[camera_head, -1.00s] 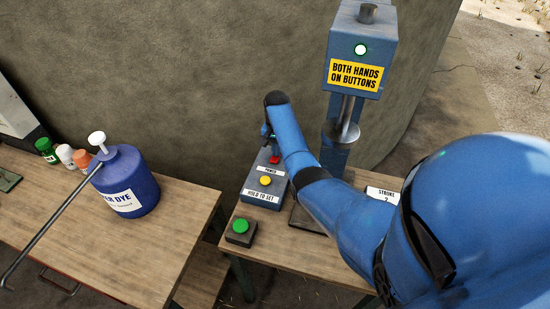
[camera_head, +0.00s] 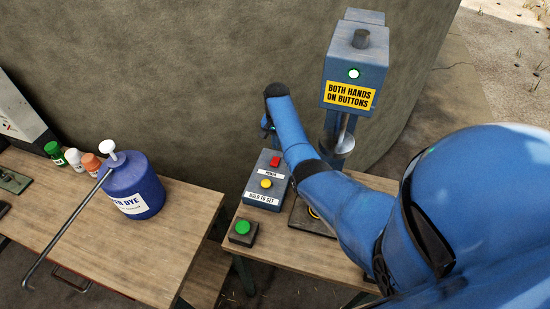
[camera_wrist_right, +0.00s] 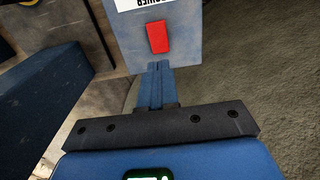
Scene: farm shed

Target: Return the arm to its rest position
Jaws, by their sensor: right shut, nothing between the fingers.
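My right arm (camera_head: 335,190) is blue and reaches from the lower right over the right-hand table. My right gripper (camera_head: 267,130) is mostly hidden behind its wrist, just beyond the control box (camera_head: 265,181). In the right wrist view its fingers (camera_wrist_right: 158,68) are together and empty, with their tips close to the red power switch (camera_wrist_right: 157,37). I cannot tell whether they touch the box. The red switch also shows in the head view (camera_head: 275,162), above a yellow button (camera_head: 266,184). My left gripper is not in view.
A blue press (camera_head: 355,70) with a lit lamp and a "both hands on buttons" sign stands behind my arm. A green button (camera_head: 242,228) sits at the table's near left corner. A blue dye jug (camera_head: 135,185) and small bottles (camera_head: 73,157) stand on the left table (camera_head: 90,240).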

